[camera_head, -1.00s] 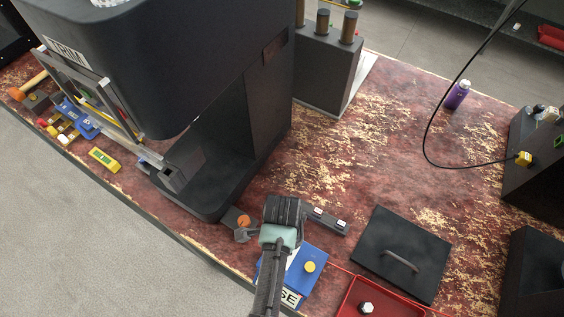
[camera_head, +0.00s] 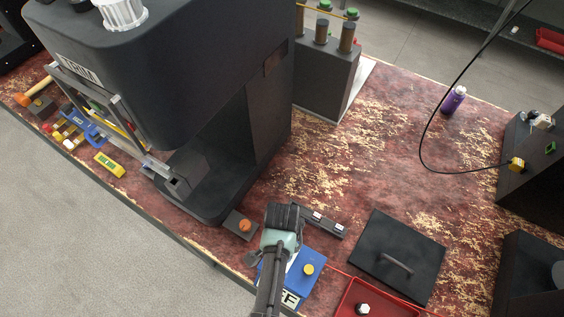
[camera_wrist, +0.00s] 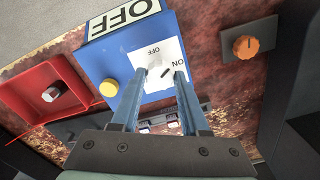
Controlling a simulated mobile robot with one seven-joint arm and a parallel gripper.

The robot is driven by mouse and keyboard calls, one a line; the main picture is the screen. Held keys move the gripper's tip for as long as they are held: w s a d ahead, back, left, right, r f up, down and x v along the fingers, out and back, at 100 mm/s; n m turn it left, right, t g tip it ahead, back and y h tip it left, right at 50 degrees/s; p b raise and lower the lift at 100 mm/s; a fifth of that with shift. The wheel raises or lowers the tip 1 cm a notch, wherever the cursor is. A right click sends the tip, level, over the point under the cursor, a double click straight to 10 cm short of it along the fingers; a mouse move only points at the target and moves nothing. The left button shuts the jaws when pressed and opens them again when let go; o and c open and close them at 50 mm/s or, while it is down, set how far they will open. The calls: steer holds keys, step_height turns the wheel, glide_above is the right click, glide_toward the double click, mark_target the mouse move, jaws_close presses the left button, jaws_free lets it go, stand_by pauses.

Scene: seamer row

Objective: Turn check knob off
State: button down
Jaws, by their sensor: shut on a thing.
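A blue box (camera_wrist: 112,62) has a white plate marked OFF and ON, a yellow round button (camera_wrist: 109,88) and a large sign (camera_wrist: 124,14) reading OFF. A small dark knob (camera_wrist: 166,72) sits on the white plate. In the wrist view my gripper (camera_wrist: 166,74) has its two blue fingers on either side of this knob, shut on it; the tips partly hide it. In the head view the blue box (camera_head: 305,283) is partly behind my arm, and the fingertips are hidden.
A grey box with an orange knob (camera_head: 245,226) stands beside the blue box. A red tray (camera_head: 350,300) and a black handled plate (camera_head: 410,240) lie to the right. The large dark machine (camera_head: 215,110) stands behind left. The table centre right is clear.

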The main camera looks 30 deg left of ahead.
steer(key=n+p, duration=0.2)
steer(key=n, duration=0.4)
steer(key=shift+r+n, duration=0.1)
steer(key=shift+n, duration=0.2)
steer(key=n+p, duration=0.1)
steer(key=n, duration=0.4)
stand_by(0.4)
steer(key=shift+c, duration=2.1)
jaws_free()
step_height(320, 180, up, 13)
